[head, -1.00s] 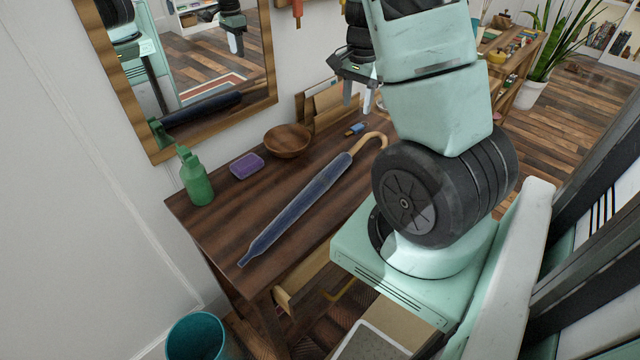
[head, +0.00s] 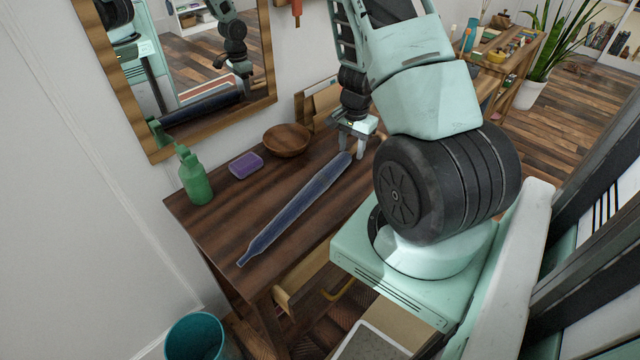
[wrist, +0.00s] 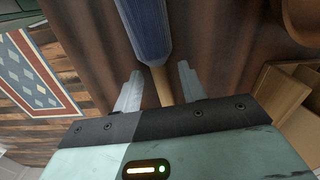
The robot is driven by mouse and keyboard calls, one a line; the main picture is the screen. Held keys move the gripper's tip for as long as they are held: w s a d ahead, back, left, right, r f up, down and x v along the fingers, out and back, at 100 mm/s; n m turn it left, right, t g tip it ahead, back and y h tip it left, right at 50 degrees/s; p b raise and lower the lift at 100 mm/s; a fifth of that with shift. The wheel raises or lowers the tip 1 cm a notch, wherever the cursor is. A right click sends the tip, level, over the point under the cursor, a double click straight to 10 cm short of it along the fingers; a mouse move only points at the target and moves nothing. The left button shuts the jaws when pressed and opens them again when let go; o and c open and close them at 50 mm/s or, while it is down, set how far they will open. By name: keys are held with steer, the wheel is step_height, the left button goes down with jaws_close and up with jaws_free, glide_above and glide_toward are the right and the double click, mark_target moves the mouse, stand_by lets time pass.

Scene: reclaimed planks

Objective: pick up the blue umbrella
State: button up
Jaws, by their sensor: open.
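The blue umbrella (head: 297,207) lies furled on the dark wooden table (head: 222,222), its tip toward the front left and its handle end toward the back right. My gripper (head: 352,150) is at the handle end, and its fingers hide most of the handle in the head view. In the wrist view my gripper (wrist: 157,88) is open, with one finger on each side of the wooden handle (wrist: 161,86). The blue canopy (wrist: 146,30) shows just beyond the fingertips.
A wooden bowl (head: 287,140), a purple box (head: 246,165) and a green bottle (head: 195,177) stand along the table's wall side. A wooden organizer (head: 318,105) stands at the back, near my gripper. A framed mirror (head: 265,60) hangs above. A teal bin (head: 195,338) is on the floor.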

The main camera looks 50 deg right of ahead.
steer(key=shift+f, duration=0.55)
jaws_close()
